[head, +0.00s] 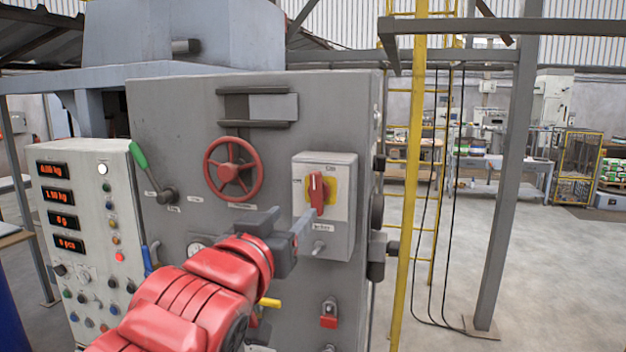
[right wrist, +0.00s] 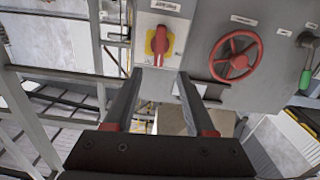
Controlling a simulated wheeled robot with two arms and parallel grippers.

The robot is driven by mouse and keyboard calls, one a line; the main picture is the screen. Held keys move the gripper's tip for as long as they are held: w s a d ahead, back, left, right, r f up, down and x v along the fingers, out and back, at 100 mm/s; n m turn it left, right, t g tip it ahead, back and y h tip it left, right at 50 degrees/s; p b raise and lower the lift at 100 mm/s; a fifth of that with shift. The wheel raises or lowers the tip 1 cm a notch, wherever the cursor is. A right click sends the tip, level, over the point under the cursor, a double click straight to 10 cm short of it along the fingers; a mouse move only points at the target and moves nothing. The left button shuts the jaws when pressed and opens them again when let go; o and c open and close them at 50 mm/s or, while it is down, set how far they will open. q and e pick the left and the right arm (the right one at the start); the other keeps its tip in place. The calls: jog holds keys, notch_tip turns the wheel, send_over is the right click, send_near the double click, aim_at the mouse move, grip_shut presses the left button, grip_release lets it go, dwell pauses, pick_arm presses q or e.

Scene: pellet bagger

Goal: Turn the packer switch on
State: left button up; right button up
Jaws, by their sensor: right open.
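The packer switch (head: 318,190) is a red rotary handle on a yellow plate, on a light grey box (head: 340,170) fixed to the machine's front panel. Its handle looks close to upright in the head view. The switch also shows in the right wrist view (right wrist: 160,42), beyond the fingertips. My right gripper (head: 304,222) is just below and left of the handle in the head view. In the right wrist view, my right gripper (right wrist: 156,80) is open, with nothing between its two fingers. I cannot tell whether a fingertip touches the box. My left gripper is not in view.
A red handwheel (head: 233,168) and a green-handled lever (head: 150,170) are left of the switch. A control panel (head: 90,235) with red displays stands further left. A red padlock (head: 329,315) hangs below the box. A yellow ladder (head: 413,150) and open floor lie right.

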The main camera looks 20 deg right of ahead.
aim_at(312, 189)
jog(key=p+x, duration=0.5)
jog(key=x, duration=0.6)
jog(key=shift+d+r, duration=0.15)
jog(key=shift+w+d+p, duration=0.25)
jog(key=shift+w+p, duration=0.15)
jog(key=shift+w, duration=0.1)
grip_shut()
jog(key=shift+a+f+b, duration=0.15)
jog(key=shift+f+b, duration=0.1)
jog(key=shift+b, duration=0.6)
jog(key=shift+r, duration=0.4)
jog(key=shift+a, duration=0.1)
